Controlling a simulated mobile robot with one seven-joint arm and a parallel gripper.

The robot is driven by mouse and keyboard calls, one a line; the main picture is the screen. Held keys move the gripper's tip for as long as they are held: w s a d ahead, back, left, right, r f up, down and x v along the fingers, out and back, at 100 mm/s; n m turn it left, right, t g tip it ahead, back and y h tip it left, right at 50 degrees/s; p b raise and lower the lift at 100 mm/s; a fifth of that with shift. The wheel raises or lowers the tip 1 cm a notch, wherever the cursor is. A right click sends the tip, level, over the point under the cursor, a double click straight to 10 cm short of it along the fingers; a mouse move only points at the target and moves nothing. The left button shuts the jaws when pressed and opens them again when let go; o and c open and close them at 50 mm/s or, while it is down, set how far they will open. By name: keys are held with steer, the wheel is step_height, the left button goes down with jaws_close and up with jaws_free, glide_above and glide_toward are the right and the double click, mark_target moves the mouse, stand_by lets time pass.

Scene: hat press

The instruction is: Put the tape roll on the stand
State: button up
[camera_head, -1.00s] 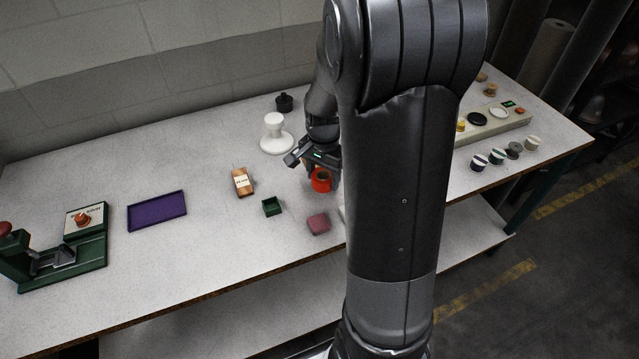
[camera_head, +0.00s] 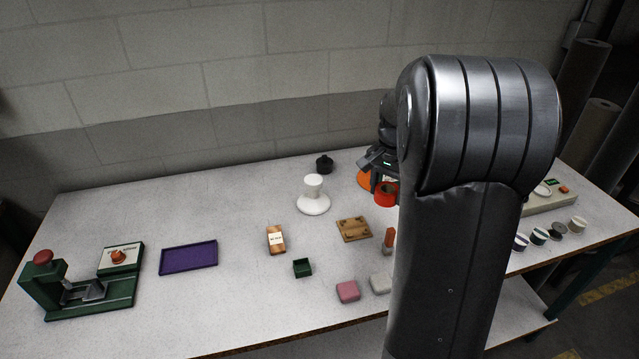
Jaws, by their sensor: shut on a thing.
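A red tape roll (camera_head: 385,194) hangs at the tips of my gripper (camera_head: 383,184), which is shut on it. It appears to be above the table, though the exact height is unclear. My arm hides part of the roll's right side. A white stand (camera_head: 314,195) with a wide round base and a knob-like top is upright to the left of the roll, apart from it. An orange thing (camera_head: 364,180) shows just behind my gripper, mostly hidden. I cannot tell for certain which piece is the stand.
A square wooden block (camera_head: 354,229), an orange upright piece (camera_head: 389,239), pink (camera_head: 347,291) and pale (camera_head: 380,282) blocks lie nearer. A green box (camera_head: 302,268), labelled brown block (camera_head: 276,239), purple tray (camera_head: 189,258), green press (camera_head: 85,283) and black pot (camera_head: 324,163) lie left.

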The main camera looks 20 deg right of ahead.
steer(key=w+a+r+n, duration=0.1)
steer(key=w+a+r, duration=0.15)
steer(key=w, duration=0.45)
steer(key=w+a+r, duration=0.1)
steer(key=w+r, duration=0.2)
steer(key=w, duration=0.3)
glide_above(313, 179)
step_height(313, 179, down, 7)
steer(key=shift+f, duration=2.1)
steer(key=shift+f, duration=0.15)
steer(key=o, duration=1)
steer(key=shift+c, duration=0.2)
